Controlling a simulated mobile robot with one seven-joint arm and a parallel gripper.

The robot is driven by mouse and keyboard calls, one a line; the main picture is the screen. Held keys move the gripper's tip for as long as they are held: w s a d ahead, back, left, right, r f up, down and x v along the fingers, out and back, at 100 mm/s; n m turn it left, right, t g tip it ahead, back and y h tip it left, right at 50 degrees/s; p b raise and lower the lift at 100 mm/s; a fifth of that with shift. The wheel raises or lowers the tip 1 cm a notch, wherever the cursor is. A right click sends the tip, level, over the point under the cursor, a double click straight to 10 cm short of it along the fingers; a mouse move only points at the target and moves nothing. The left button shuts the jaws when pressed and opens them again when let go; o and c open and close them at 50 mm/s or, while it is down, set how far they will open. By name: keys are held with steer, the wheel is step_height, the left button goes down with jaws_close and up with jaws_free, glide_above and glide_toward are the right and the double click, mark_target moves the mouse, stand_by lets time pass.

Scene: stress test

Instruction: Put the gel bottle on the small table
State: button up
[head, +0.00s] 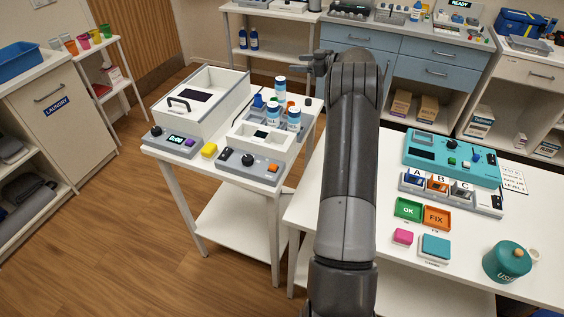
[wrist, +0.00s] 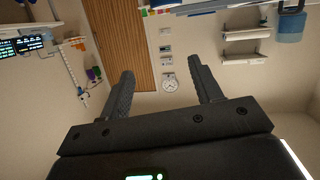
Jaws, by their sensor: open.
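The small table (head: 160,152) stands left of centre in the head view, with a lower shelf. Several white bottles with blue caps (head: 280,88) stand upright in the rack. Two dark blue bottles (head: 254,40) stand on a back shelf. I cannot tell which bottle is the gel bottle. My gripper (head: 316,65) is raised beyond the small table, partly behind my arm. In the wrist view, its fingers (wrist: 166,88) are apart with nothing between them.
A white worktable (head: 470,261) on the right holds a teal device (head: 452,157), coloured trays and a teal canister (head: 506,262). Blue-fronted cabinets (head: 410,62) line the back. A laundry cabinet (head: 55,108) stands left. The wooden floor (head: 115,225) at left front is clear.

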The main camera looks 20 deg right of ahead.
steer(key=a+r+m+t+h, duration=0.2)
steer(key=r+t+h, duration=0.1)
steer(key=r, duration=0.6)
steer(key=a+r+m+t+h, duration=0.2)
steer(key=r+h, duration=0.1)
steer(key=r, duration=0.6)
steer(key=s+a+r+m+g+h, duration=0.1)
steer(key=s+a+r+m+h, duration=0.15)
steer(key=s, duration=0.35)
steer(key=s+a+r+m+h, duration=0.2)
steer(key=s+a+r+h, duration=0.1)
steer(key=s+r+h, duration=0.15)
steer(key=s+a+f+g+y, duration=0.1)
steer(key=s+a+f+g, duration=0.2)
steer(key=s, duration=1.1)
steer(key=s+a+f+g+y, duration=0.1)
steer(key=s+a+f+g, duration=0.3)
steer(key=s+a+f, duration=0.5)
steer(key=s+a+f+g+y, duration=0.1)
steer(key=s+a+f+g, duration=0.2)
steer(key=s, duration=1.5)
steer(key=a+f, duration=0.3)
steer(key=a, duration=0.2)
steer(key=shift+s+a+g+y, duration=0.25)
steer(key=shift+s+g+y, duration=0.05)
steer(key=shift+s+y, duration=0.1)
steer(key=shift+w, duration=0.1)
steer(key=shift+c, duration=0.5)
